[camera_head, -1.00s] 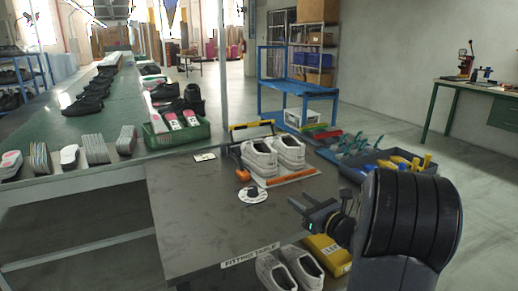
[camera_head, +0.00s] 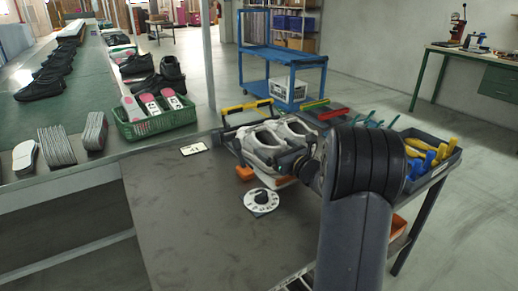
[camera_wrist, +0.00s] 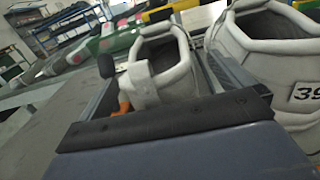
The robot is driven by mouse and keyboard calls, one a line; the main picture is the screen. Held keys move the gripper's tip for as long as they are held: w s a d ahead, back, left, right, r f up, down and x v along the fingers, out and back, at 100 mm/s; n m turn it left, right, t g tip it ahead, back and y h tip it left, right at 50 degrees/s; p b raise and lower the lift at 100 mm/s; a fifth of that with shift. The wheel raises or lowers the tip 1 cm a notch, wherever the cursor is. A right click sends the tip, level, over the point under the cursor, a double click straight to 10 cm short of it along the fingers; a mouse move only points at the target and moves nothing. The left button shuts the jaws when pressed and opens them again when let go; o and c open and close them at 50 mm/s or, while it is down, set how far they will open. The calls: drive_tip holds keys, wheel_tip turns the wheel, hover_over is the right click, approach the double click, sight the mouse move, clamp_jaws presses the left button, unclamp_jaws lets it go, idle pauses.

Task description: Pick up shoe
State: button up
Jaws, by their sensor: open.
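A pair of white-grey shoes stands side by side on the dark fitting table. In the head view the left shoe (camera_head: 262,146) and the right shoe (camera_head: 297,130) are partly covered by my gripper (camera_head: 288,163), which is at their near ends. In the wrist view my gripper (camera_wrist: 152,80) is open, with a finger on each side of the left shoe (camera_wrist: 168,62). That shoe's near end reaches between the fingers; I cannot tell whether they touch it. The right shoe (camera_wrist: 262,62), with a "39" label, stands just outside the right finger.
A round white dial card (camera_head: 261,200) lies in front of the shoes. A green basket (camera_head: 155,123) stands on the conveyor at left. A tool bin (camera_head: 432,158) is to the right of my arm. The near left of the fitting table (camera_head: 190,225) is clear.

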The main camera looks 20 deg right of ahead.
drive_tip(key=shift+w, duration=0.1)
drive_tip(key=shift+r, duration=0.1)
drive_tip(key=c, duration=1.2)
